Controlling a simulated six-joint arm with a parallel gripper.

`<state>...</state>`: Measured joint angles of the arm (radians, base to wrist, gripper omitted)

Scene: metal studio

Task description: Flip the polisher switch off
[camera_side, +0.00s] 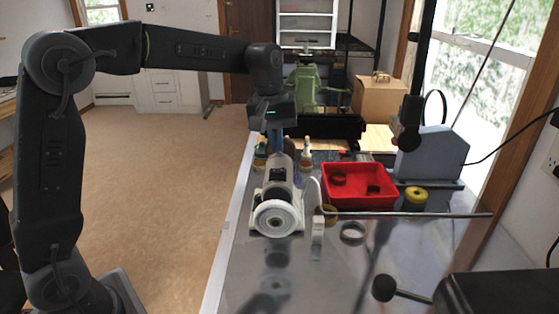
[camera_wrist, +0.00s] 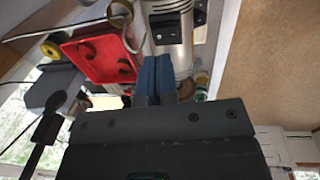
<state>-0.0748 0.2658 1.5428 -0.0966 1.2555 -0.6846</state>
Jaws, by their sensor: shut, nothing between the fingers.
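The polisher is a silver motor body (camera_side: 281,172) with a white round wheel (camera_side: 276,217) at its near end, standing on the metal bench. In the wrist view its silver body (camera_wrist: 172,48) is at the top centre. A black switch plate (camera_wrist: 164,20) shows on that body in the wrist view; whether the switch is on or off cannot be told. My gripper (camera_wrist: 153,62) is shut and empty, its blue-grey fingers pointing toward the polisher, just below the switch plate in the picture. In the side view my gripper (camera_side: 276,146) is above the polisher's far end; contact cannot be told.
A red bin (camera_side: 358,199) with dark round parts stands right of the polisher. A yellow roll (camera_side: 415,196), a metal rod (camera_side: 420,214) and a ring (camera_side: 352,233) lie nearby. Small bottles (camera_side: 306,153) stand behind the polisher. The bench's near left area is clear.

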